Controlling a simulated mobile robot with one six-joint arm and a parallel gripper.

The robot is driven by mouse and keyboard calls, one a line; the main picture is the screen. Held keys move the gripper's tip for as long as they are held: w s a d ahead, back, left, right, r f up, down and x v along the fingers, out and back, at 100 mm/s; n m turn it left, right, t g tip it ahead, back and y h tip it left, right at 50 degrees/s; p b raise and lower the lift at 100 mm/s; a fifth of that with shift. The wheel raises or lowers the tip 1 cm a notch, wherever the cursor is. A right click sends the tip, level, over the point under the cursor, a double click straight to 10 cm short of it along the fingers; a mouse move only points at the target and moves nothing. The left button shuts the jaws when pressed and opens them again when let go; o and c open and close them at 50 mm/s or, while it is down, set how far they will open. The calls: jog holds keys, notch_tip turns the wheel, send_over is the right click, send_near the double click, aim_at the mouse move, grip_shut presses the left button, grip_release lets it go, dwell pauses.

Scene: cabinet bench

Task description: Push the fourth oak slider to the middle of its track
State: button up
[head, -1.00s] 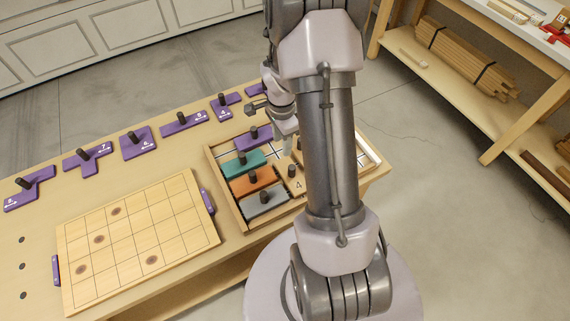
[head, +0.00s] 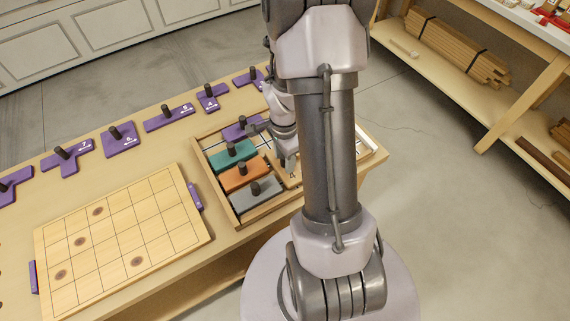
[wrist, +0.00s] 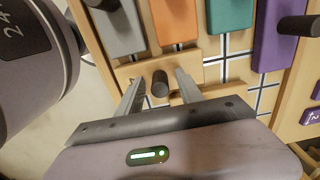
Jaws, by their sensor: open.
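The oak slider (wrist: 193,55) is a pale wooden block with a dark upright peg (wrist: 160,84). In the wrist view it lies below the grey and orange blocks. In the head view only a bit of pale wood (head: 289,183) shows, and the number 4 seen earlier is hidden. My gripper (wrist: 159,78) is open, with one finger on each side of the peg and a gap at both sides. I cannot tell how far down the fingers reach. In the head view my gripper (head: 286,162) is over the oak slider, partly hidden by my arm.
Grey (head: 256,194), orange (head: 243,174), teal (head: 232,154) and purple (head: 243,129) pegged blocks sit beside it in the framed tray (head: 222,205). A gridded board (head: 120,240) lies left. Purple pieces line the bench's back. Track lines show bare below the teal block in the wrist view.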

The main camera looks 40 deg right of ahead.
grip_shut()
jog(key=shift+w+d, duration=0.3)
jog(key=shift+w, duration=0.95)
jog(key=shift+w+d, duration=0.3)
jog(key=shift+w, duration=0.9)
jog(key=shift+w+d, duration=0.3)
jog(key=shift+w, duration=0.95)
grip_release()
notch_tip(320, 180, up, 8)
jog(key=p, duration=0.5)
jog(key=shift+f, duration=0.2)
